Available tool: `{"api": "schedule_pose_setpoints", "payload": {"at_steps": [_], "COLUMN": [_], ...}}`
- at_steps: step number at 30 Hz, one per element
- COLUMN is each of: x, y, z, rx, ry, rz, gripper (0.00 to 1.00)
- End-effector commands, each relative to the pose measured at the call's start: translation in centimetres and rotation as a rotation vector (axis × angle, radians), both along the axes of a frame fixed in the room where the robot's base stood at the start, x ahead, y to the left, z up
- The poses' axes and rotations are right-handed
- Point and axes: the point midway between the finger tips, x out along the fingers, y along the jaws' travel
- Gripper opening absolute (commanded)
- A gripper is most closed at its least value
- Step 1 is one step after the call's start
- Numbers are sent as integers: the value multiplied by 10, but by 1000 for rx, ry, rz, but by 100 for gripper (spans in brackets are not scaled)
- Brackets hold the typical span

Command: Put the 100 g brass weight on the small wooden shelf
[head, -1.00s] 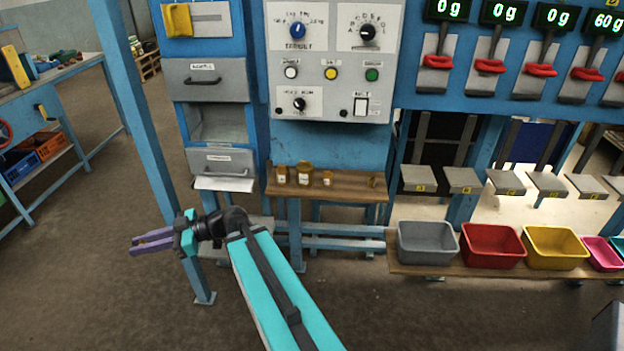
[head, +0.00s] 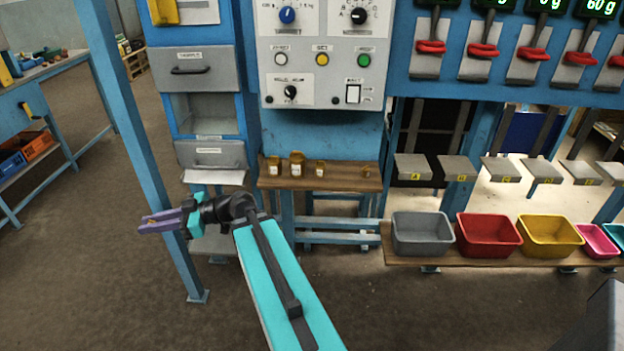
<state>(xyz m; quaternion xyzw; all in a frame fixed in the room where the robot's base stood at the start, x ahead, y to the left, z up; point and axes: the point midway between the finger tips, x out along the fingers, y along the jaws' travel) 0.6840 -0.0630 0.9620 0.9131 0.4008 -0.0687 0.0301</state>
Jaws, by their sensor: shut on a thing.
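My gripper (head: 152,223), with purple fingers, is at the left, out in front of a blue post. It is shut on a small brass-coloured thing (head: 150,220), mostly hidden between the fingers; its marking cannot be read. The small wooden shelf (head: 340,184) is under the control panel, to the right of my gripper and apart from it. Three brass weights with white labels (head: 297,165) stand on its left and middle part. A smaller brass-coloured piece (head: 367,172) is near its right end. The labels are too small to read.
A grey bin (head: 421,234), a red bin (head: 488,235) and a yellow bin (head: 550,236) stand on a low wooden board at the right. Grey plates (head: 413,167) hang above them. The blue post (head: 125,120) rises behind my gripper. The shelf has bare room right of its middle.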

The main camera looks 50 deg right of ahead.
Motion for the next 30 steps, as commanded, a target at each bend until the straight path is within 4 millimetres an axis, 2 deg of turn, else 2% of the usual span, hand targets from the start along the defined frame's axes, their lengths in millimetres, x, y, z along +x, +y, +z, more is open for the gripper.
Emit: {"api": "schedule_pose_setpoints", "payload": {"at_steps": [1, 14, 23, 30], "x": [1, -8, -28, -51], "y": [-15, -128, -205, -264], "z": [-10, -25, -34, -39], "rx": [-1, -1, 0, -1], "ry": [-3, -3, -3, -4], "rz": [-28, -251, -411, -541], "gripper": [0, 0, 0, 0]}}
